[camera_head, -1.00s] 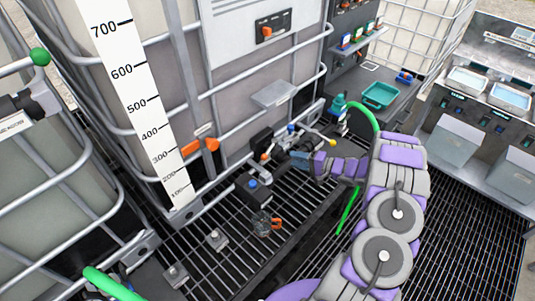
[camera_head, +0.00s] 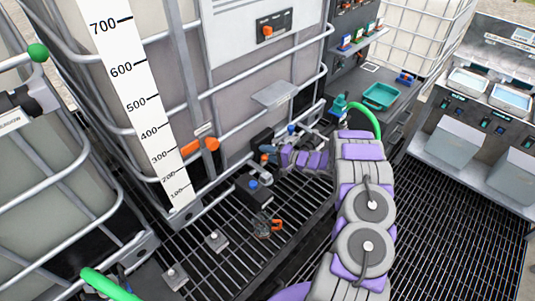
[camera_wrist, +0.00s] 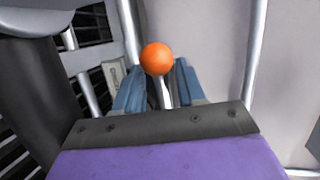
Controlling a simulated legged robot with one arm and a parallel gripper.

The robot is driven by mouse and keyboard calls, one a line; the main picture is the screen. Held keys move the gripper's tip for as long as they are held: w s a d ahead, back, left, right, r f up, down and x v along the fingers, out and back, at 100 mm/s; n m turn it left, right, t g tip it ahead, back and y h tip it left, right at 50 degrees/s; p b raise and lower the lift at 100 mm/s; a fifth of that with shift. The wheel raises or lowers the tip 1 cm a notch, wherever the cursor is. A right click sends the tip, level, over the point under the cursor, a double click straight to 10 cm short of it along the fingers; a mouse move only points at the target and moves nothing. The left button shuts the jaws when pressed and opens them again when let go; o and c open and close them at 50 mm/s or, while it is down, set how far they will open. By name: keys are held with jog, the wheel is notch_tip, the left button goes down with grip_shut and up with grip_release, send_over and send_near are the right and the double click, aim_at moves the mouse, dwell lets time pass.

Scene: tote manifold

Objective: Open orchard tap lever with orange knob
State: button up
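The orange knob (camera_wrist: 157,58) is a ball on a thin grey lever (camera_wrist: 164,92) in the wrist view. My gripper (camera_wrist: 159,84) has its blue fingers on either side of the lever, just below the knob. The fingers are apart, with small gaps visible beside the lever, so it looks open around it. In the head view my gripper (camera_head: 268,153) is at the black valve (camera_head: 262,138) low on the front of the middle tank. The knob is mostly hidden there by my gripper and arm.
A small shelf (camera_head: 275,93) juts from the tank above. A green hose (camera_head: 368,117) and a teal tray (camera_head: 380,96) are to the right.

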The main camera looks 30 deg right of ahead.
jog(key=shift+c, duration=0.4)
grip_shut()
jog(key=shift+s+f, duration=0.1)
